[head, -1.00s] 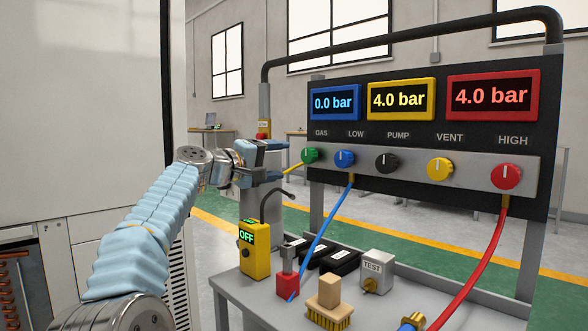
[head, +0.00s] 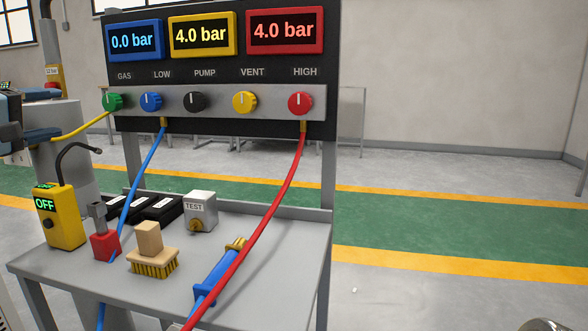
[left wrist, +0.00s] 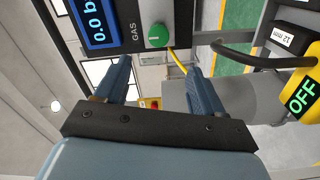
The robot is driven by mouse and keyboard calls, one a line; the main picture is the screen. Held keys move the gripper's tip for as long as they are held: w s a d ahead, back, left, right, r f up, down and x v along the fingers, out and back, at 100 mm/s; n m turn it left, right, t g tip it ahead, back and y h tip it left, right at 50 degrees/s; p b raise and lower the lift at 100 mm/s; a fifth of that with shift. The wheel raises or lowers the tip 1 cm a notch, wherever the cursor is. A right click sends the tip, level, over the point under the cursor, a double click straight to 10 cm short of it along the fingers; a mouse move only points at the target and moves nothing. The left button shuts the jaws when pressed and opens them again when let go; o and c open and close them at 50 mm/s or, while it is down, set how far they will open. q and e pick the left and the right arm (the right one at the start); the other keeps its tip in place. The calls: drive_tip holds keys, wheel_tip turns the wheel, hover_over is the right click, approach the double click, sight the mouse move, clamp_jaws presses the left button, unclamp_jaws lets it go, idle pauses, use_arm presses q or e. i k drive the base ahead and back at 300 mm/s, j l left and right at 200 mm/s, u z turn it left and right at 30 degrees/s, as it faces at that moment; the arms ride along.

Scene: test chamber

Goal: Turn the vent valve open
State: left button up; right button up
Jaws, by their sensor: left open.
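The vent valve is the yellow knob (head: 244,102) under the VENT label on the grey strip of the panel in the head view. Its white mark looks about upright. My left gripper (head: 48,115) is at the left edge of the head view, left of the green GAS knob (head: 112,102) and well away from the yellow knob. In the left wrist view my left gripper (left wrist: 162,78) has its fingers apart with nothing held between them. The green knob (left wrist: 158,36) shows ahead of the gap there, but the yellow knob does not show. My right gripper is out of view.
A blue LOW knob (head: 150,101), black PUMP knob (head: 194,102) and red HIGH knob (head: 300,103) share the strip. A yellow OFF device (head: 62,222) stands at left.

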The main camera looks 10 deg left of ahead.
sight(244, 102)
drive_tip(key=k+j, duration=0.15)
drive_tip(key=k, duration=0.85)
